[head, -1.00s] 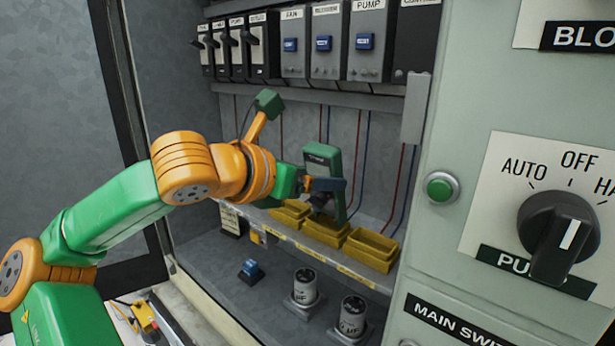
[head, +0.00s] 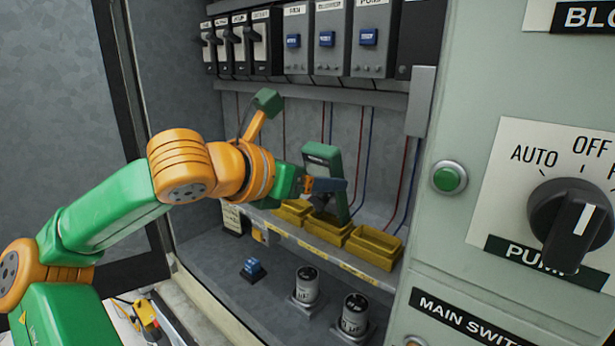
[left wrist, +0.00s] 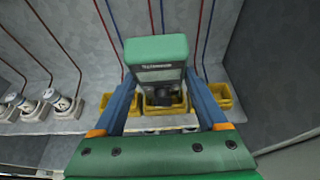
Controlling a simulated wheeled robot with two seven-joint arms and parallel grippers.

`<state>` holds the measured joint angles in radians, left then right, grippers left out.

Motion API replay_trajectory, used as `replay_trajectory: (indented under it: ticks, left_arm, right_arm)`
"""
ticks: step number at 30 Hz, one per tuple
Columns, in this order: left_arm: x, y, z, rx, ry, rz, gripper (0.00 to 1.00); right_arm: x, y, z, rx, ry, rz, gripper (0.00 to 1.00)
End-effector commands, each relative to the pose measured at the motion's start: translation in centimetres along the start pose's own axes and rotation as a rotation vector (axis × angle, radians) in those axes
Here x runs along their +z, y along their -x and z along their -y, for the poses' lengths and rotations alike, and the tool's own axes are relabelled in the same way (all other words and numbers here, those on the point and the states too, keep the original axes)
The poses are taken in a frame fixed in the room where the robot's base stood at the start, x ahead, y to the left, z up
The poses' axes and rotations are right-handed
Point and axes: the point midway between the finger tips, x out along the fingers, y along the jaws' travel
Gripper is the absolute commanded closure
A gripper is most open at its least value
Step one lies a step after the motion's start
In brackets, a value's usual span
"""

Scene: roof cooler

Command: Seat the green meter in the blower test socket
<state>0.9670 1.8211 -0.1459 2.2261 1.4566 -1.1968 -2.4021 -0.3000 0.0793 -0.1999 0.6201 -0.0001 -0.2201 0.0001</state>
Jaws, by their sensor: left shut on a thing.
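The green meter (head: 322,158) is held tilted, with its grey face toward my left gripper (head: 327,185). That gripper is shut on the meter, with one blue finger on each side of it, as the left wrist view (left wrist: 158,88) shows. The meter's green top (left wrist: 157,49) shows there too. In the head view the meter's lower end is over or in the middle yellow holder (head: 325,231). I cannot tell whether it touches the bottom. The labels on the holders are too small to read, so I cannot tell which is the blower test socket. My right gripper is not in view.
Yellow holders stand to the left (head: 291,212) and right (head: 374,246) on the shelf. Red and blue wires hang behind. Two capacitors (head: 305,287) (head: 354,315) and a blue part (head: 252,269) stand below. A pale green panel (head: 455,250) with a knob (head: 570,222) closes the right side.

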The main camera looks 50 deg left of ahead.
Motion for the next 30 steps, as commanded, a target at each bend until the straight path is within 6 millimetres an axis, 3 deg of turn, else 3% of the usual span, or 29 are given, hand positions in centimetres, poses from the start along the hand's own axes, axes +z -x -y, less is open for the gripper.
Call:
replay_trajectory:
  ticks: [1, 20, 30]
  left_arm:
    - [-0.9, -0.3, 0.2, -0.006, 0.000, -0.032, 1.00]
    - [2.2, 0.9, 0.1, -0.004, 0.003, -0.017, 1.00]
    - [2.3, 0.9, 0.0, -0.003, 0.003, -0.012, 1.00]
  right_arm:
    - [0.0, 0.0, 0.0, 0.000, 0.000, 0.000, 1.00]
    - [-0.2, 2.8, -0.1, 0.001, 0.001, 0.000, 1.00]
    - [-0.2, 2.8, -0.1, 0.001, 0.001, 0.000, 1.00]
